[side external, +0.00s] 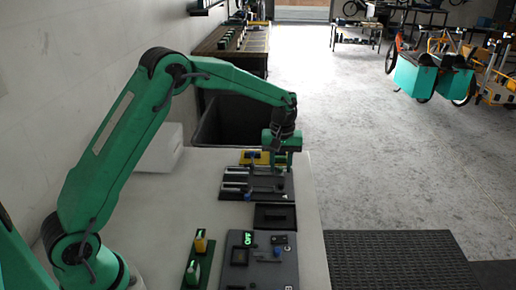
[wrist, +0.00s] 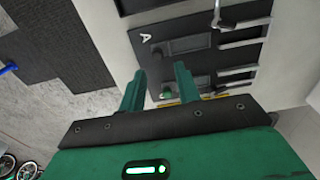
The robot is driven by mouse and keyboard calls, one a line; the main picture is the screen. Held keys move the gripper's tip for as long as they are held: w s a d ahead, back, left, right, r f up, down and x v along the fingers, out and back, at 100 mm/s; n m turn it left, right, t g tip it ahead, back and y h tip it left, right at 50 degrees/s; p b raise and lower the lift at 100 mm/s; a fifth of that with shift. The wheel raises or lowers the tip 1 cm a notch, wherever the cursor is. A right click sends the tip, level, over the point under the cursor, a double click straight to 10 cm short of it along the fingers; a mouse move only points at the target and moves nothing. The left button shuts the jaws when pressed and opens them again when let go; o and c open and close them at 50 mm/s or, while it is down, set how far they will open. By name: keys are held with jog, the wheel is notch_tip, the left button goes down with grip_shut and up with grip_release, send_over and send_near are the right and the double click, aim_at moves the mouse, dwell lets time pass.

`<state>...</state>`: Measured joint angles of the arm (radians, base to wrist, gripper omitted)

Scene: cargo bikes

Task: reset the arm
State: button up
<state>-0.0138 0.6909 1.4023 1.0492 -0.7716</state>
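My gripper (side external: 281,160) points down at the far part of the pale table, over the far end of a dark panel marked A (side external: 283,188). In the wrist view, the two green fingers of my gripper (wrist: 159,70) stand apart with nothing held between them. The panel marked A (wrist: 228,58) lies beyond the fingertips, with light slots and a green round part on it. Whether the fingertips touch the panel cannot be told.
Near me on the table (side external: 160,220) are a dark box with a lit green display (side external: 250,239), a black tray (side external: 275,216) and a green strip (side external: 207,264) bearing two small pieces. A yellow part (side external: 256,158) lies by my gripper. Bikes (side external: 435,72) stand far right.

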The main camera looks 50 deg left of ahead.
jog(key=shift+s+r, duration=0.15)
jog(key=shift+r, duration=0.35)
jog(key=s+r+m+t, duration=0.3)
jog(key=s+r+m, duration=0.1)
jog(key=s+r, duration=1)
jog(key=s+r+m+t, duration=0.1)
jog(key=s+m, duration=0.4)
jog(key=s, duration=1.3)
jog(key=shift+d+t, duration=0.4)
jog(key=shift+t, duration=0.4)
